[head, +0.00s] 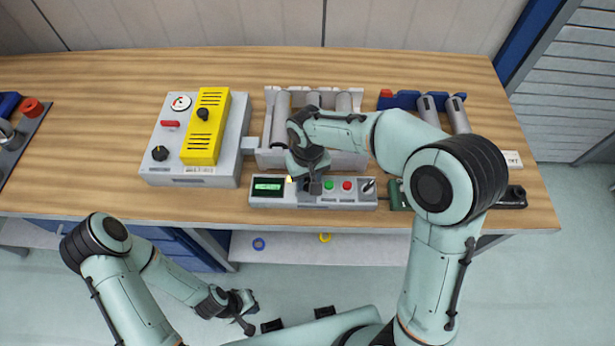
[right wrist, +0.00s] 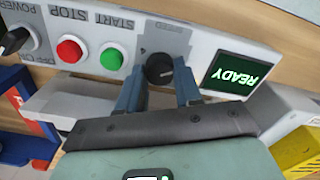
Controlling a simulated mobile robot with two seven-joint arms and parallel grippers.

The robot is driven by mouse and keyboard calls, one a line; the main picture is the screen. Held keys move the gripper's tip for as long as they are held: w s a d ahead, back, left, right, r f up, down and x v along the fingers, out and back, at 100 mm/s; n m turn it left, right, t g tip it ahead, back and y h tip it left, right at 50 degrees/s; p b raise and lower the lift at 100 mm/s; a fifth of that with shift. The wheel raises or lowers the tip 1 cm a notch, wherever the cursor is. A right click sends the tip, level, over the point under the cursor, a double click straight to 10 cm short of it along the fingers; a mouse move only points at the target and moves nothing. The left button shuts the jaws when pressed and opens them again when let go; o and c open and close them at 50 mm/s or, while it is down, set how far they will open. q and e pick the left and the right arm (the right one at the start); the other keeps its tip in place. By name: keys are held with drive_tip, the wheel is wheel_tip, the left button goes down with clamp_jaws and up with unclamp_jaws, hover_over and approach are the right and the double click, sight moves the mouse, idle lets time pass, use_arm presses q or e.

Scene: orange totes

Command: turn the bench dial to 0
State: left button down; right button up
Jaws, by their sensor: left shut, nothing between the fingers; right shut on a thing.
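The bench dial is a black knob (right wrist: 159,69) marked SPEED on a grey control panel (right wrist: 215,27), seen in the right wrist view. The fingers of my right gripper (right wrist: 158,76) stand on both sides of the knob and are shut on it. The dial's scale numbers and pointer are too small or hidden to read. In the head view my right gripper (head: 313,184) comes down on the panel (head: 353,203) and hides the dial. My left gripper (head: 246,310) is shut and empty, low in front of the bench.
The panel has a green READY display (head: 268,187), a green button (head: 328,185), a red button (head: 347,186) and a black-handled switch (head: 368,185). A grey box with a yellow cover (head: 206,150) stands left. A roller unit (head: 270,158) stands behind. Bare bench (head: 85,150) lies left.

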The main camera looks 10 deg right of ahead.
sight(307, 182)
idle(0.3)
drive_tip(key=o, duration=1)
drive_tip(key=shift+o, duration=0.2)
drive_tip(key=shift+r, duration=0.15)
use_arm(q)
drive_tip(key=shift+w+r+p, duration=0.7)
drive_tip(key=shift+w+r, duration=0.1)
drive_tip(key=shift+r, duration=0.1)
use_arm(e)
wheel_tip(307, 182, up, 13)
use_arm(q)
drive_tip(key=shift+s, duration=0.1)
